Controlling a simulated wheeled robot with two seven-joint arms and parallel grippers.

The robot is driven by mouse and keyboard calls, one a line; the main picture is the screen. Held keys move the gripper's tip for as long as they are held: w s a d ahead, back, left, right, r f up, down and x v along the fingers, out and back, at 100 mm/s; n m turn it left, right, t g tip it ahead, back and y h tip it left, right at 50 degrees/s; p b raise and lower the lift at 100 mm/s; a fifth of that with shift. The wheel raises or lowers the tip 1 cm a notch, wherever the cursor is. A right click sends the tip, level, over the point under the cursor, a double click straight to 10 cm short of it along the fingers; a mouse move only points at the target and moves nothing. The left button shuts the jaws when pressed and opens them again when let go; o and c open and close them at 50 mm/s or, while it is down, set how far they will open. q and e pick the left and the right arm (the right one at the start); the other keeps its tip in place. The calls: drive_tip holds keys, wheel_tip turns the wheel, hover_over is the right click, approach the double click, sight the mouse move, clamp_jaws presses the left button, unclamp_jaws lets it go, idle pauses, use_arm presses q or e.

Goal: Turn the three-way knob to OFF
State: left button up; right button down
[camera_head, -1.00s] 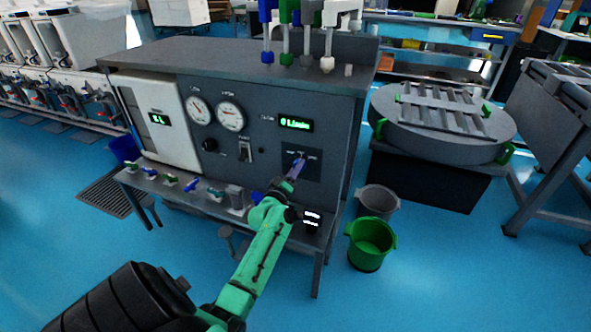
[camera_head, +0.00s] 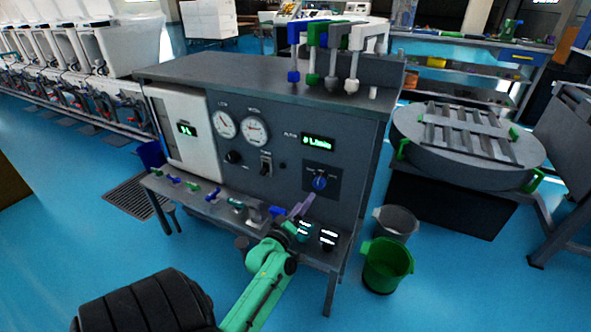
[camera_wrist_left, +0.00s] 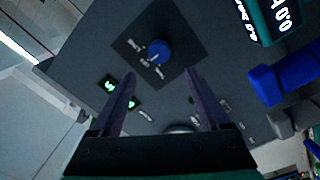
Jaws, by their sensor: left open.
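The three-way knob (camera_head: 319,183) is a small blue knob on a dark square plate, low on the right of the grey panel's front. In the left wrist view the blue knob (camera_wrist_left: 159,51) lies ahead of the fingertips, with small white labels beside it that I cannot read. My left gripper (camera_head: 301,205) is below and slightly left of the knob, apart from it. In the left wrist view my left gripper (camera_wrist_left: 160,75) has its two purple fingers wide apart with nothing between them. My right gripper does not show.
The panel carries two round gauges (camera_head: 241,128), a black knob (camera_head: 233,157), a switch (camera_head: 265,164) and a green display (camera_head: 318,142). A narrow shelf (camera_head: 160,188) with several small valves juts out below. A green bucket (camera_head: 387,265) and a grey bucket (camera_head: 396,221) stand at right.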

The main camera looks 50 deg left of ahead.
use_arm(q)
drive_tip(key=v, duration=0.5)
drive_tip(key=shift+s+d+f, duration=0.1)
drive_tip(key=shift+s, duration=0.15)
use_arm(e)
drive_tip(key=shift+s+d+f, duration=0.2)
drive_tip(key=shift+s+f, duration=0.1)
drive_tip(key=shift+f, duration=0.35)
